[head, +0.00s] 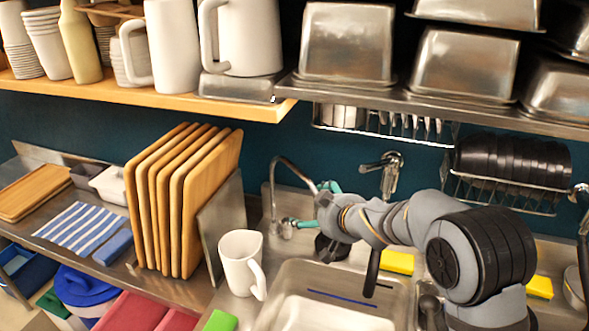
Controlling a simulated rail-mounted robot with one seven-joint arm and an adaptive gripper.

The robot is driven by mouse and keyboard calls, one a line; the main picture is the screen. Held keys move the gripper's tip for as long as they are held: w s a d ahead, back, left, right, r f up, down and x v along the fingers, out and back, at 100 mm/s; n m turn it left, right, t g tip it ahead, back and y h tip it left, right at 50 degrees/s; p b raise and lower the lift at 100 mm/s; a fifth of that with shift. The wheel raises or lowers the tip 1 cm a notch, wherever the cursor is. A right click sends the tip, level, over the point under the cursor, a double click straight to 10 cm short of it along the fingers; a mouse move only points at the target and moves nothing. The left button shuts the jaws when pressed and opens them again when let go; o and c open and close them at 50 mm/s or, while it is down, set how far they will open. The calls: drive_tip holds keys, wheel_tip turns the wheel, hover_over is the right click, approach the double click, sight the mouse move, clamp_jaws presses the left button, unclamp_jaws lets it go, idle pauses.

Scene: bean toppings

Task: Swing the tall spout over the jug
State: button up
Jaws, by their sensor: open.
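The tall spout (274,180) is a thin metal gooseneck behind the sink's left end. It arches to the right, and its outlet end is partly hidden by my arm. The jug (238,262) is white with a handle on its right. It stands upright on the counter, in front of and left of the spout, and the outlet is not over it. My gripper (313,206), with teal parts, is open beside the spout's right side. I cannot tell whether it touches the spout.
The sink (290,303) lies right of the jug. Upright wooden boards (185,200) and a metal divider (222,225) stand left. A second tap (390,172) is mounted on the wall. A shelf (190,102) hangs above. Yellow sponges (398,262) and a green one (220,321) lie nearby.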

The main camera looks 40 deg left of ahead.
idle(0.3)
drive_tip(key=s+a+b, duration=0.5)
drive_tip(key=s+b, duration=0.3)
drive_tip(key=s, duration=0.1)
drive_tip(key=shift+s+a, duration=0.15)
drive_tip(key=shift+s, duration=0.1)
idle(0.6)
drive_tip(key=shift+a, duration=0.1)
